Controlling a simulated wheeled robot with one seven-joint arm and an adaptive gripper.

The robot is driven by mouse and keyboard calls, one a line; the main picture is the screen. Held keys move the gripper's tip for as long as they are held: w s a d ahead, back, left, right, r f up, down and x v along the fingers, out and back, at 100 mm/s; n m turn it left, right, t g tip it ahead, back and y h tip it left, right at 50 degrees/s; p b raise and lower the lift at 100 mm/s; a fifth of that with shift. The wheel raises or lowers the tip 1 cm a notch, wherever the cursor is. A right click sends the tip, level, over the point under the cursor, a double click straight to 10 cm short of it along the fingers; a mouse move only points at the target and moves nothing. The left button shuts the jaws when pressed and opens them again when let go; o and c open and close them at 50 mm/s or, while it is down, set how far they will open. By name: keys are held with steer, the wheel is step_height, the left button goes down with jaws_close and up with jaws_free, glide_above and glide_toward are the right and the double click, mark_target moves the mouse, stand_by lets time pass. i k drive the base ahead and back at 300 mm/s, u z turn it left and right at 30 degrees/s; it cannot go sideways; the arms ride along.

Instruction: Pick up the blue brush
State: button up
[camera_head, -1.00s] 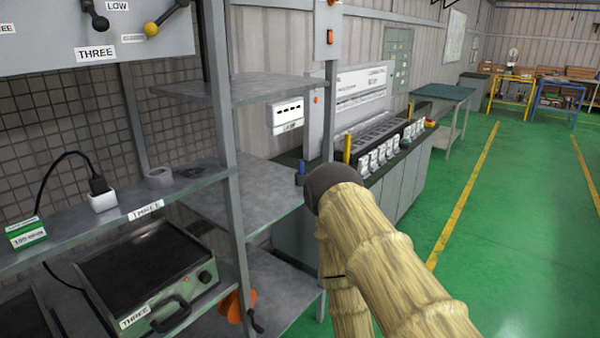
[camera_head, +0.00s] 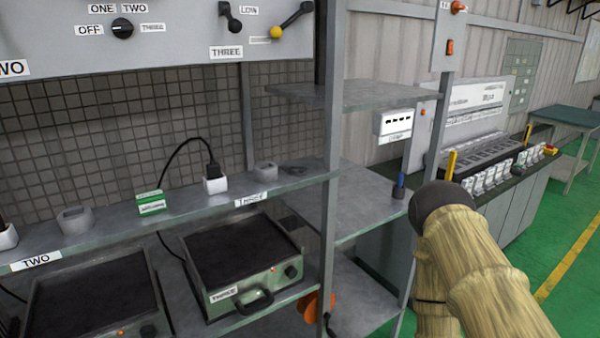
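My gripper is not in view.
An upper shelf (camera_head: 365,95) hangs above. A hot plate (camera_head: 245,255) sits lower left. Green floor (camera_head: 520,245) is open at the right.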

mark_target(400, 178)
steer(key=u, duration=0.05)
steer(key=k, duration=0.65)
steer(key=z, duration=0.6)
steer(key=i, duration=1.05)
steer(key=u, duration=0.3)
